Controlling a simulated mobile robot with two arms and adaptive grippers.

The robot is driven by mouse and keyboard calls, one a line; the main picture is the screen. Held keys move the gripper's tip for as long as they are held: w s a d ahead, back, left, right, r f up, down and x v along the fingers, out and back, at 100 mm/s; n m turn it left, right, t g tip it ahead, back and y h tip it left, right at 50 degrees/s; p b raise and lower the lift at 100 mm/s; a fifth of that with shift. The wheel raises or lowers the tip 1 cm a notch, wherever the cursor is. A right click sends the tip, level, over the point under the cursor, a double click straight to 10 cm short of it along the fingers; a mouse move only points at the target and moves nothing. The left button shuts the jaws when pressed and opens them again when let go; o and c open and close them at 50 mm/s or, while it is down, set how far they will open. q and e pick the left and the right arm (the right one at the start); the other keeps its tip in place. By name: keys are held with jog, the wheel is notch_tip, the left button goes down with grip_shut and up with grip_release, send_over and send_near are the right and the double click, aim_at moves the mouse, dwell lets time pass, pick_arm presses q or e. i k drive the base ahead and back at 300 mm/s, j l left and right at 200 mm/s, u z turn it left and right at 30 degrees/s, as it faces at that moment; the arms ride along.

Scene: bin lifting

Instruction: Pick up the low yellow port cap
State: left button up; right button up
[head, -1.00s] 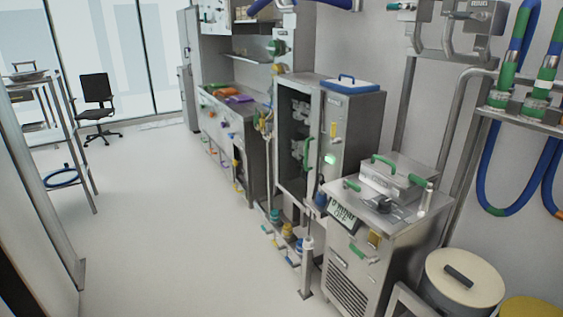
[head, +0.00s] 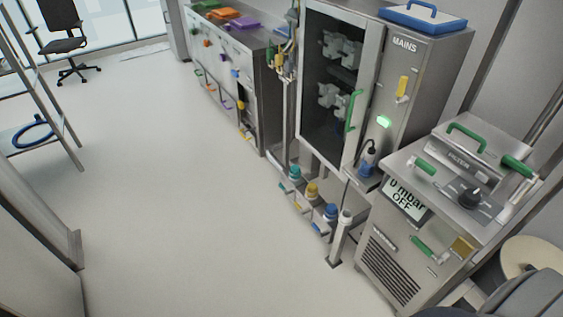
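The low yellow port cap (head: 311,190) sits near the floor in a row of low ports, left of the pressure unit. A teal cap (head: 294,173) is behind it to the left, and a blue cap (head: 330,212) is in front to the right. All appear seated on their ports. Neither of my grippers shows in the head view. A grey rounded part at the bottom right corner may be my arm, with no fingertips visible.
A glass-fronted cabinet (head: 335,90) stands behind the ports. A steel unit (head: 391,262) reading "0 mbar OFF" stands to their right. A white-topped post (head: 342,236) rises close by the blue cap. Open floor (head: 180,220) lies to the left.

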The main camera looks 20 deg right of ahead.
aim_at(312, 188)
jog(key=i+j+z, duration=0.1)
jog(key=i+z, duration=0.15)
jog(key=i, duration=0.3)
jog(key=i+j+z, duration=0.25)
jog(key=i, duration=0.25)
jog(key=i+j+z, duration=0.25)
jog(key=i, duration=0.25)
